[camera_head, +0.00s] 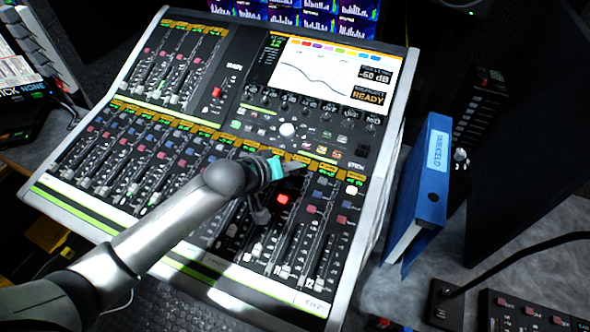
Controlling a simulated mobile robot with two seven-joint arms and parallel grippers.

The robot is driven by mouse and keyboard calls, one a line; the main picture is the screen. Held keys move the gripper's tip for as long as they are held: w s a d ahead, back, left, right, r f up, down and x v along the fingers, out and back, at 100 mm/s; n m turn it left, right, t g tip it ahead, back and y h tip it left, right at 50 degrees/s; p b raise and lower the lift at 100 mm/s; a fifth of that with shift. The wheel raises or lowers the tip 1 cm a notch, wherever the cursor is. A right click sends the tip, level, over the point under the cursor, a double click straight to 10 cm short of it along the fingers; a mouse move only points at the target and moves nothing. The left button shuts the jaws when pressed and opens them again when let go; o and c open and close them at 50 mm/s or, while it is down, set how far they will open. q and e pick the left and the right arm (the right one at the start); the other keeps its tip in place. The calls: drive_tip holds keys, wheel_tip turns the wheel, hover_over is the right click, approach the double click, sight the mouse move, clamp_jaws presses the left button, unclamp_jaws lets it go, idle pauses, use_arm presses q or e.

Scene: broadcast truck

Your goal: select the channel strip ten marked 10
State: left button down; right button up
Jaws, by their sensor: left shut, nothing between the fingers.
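A mixing console (345,252) fills the middle of the head view, tilted, with a long row of channel strips across its lower part. The number 12 shows at the foot of a strip near the right end. I cannot read a 10, and my arm covers part of the strips left of there. A red button (283,199) glows on one strip near my gripper. My left gripper (298,165) is shut and empty, its fingertips over the top of the right-hand strips, by the yellow label band. I cannot tell whether it touches the console. My right gripper is not in view.
A console display (335,72) reads READY above the strips. A blue binder (425,185) stands on the grey desk to the right. A dark microphone base or box (445,303) with a bent stem and a button panel (535,312) lie at lower right.

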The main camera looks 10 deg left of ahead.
use_arm(q)
drive_tip(key=shift+f, duration=0.15)
drive_tip(key=shift+w+f, duration=0.1)
drive_tip(key=shift+f, duration=0.2)
drive_tip(key=shift+f, duration=0.4)
idle(0.6)
drive_tip(key=shift+r+p, duration=0.85)
drive_tip(key=shift+p, duration=0.25)
drive_tip(key=r+p, duration=0.1)
drive_tip(key=p, duration=0.1)
drive_tip(key=r+p, duration=0.2)
drive_tip(key=s+r+p, duration=0.1)
drive_tip(key=r+p, duration=0.1)
drive_tip(key=shift+a, duration=0.1)
idle(0.3)
